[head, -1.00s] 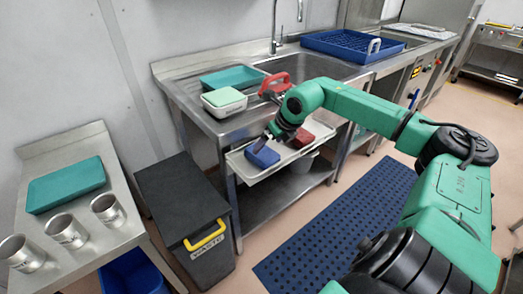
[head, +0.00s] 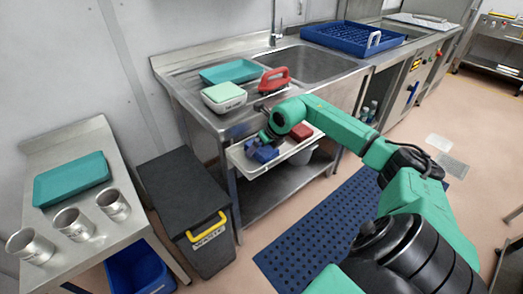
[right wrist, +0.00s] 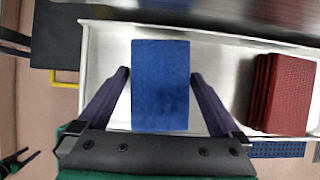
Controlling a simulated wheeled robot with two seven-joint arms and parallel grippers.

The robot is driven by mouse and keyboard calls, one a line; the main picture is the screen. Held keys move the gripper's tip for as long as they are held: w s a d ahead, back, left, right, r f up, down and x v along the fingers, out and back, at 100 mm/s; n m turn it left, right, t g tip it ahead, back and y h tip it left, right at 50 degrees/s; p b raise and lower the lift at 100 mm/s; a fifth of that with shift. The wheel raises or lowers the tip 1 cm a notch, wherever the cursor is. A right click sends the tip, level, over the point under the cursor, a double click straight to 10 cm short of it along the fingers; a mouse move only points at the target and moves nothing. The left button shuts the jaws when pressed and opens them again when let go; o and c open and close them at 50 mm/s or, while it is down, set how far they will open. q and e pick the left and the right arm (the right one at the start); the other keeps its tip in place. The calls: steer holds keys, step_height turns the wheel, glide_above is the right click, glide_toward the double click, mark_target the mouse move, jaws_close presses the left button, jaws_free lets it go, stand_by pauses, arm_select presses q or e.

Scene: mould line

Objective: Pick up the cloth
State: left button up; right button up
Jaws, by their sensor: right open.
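A blue folded cloth (head: 264,154) lies in a shallow white tray (head: 240,163) on the front of the sink bench; it also shows in the right wrist view (right wrist: 160,85). My right gripper (right wrist: 160,76) is open, with one finger at each side of the blue cloth and a narrow gap beside it. In the head view the right gripper (head: 265,141) is just above the cloth and partly hides it. A red folded stack, apparently cloths (head: 301,131), lies at the right of the tray and in the right wrist view (right wrist: 284,95).
A black waste bin (head: 178,195) stands left of the tray. A table with several metal cups (head: 74,224) is further left.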

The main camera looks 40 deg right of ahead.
steer(key=shift+f, duration=0.15)
steer(key=c, duration=1.1)
steer(key=shift+r, duration=0.3)
steer(key=shift+c, duration=0.2)
steer(key=shift+r, duration=0.3)
step_height(320, 180, up, 19)
steer(key=shift+r+p, duration=0.15)
steer(key=shift+p, duration=0.65)
